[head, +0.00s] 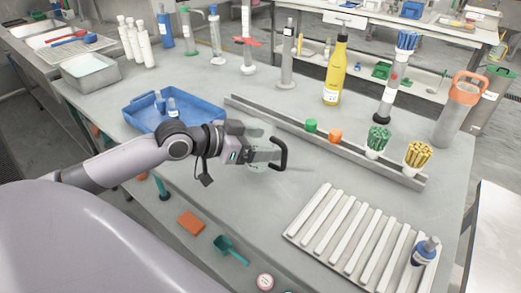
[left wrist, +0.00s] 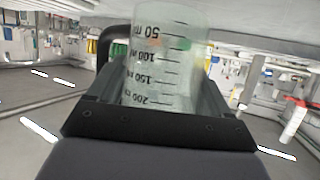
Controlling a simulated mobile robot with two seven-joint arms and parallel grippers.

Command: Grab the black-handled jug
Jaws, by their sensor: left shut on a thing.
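The black-handled jug is a clear measuring jug with a black handle (head: 284,152). In the head view its clear body (head: 257,163) is faint, with the handle on the right side. My left gripper (head: 264,154) is shut on the jug body, above the middle of the grey table. In the left wrist view the jug (left wrist: 162,62) stands between the two dark fingers, with black volume marks facing the camera and part of the black handle (left wrist: 108,45) at its left. I cannot tell whether its base touches the table. My right gripper is not in view.
A blue tray (head: 140,118) with small bottles lies left of the gripper. A grey rail (head: 275,115) runs behind the jug. A white slatted rack (head: 345,235) lies at front right. A yellow bottle (head: 336,75) and an orange-handled jug (head: 455,112) stand farther back.

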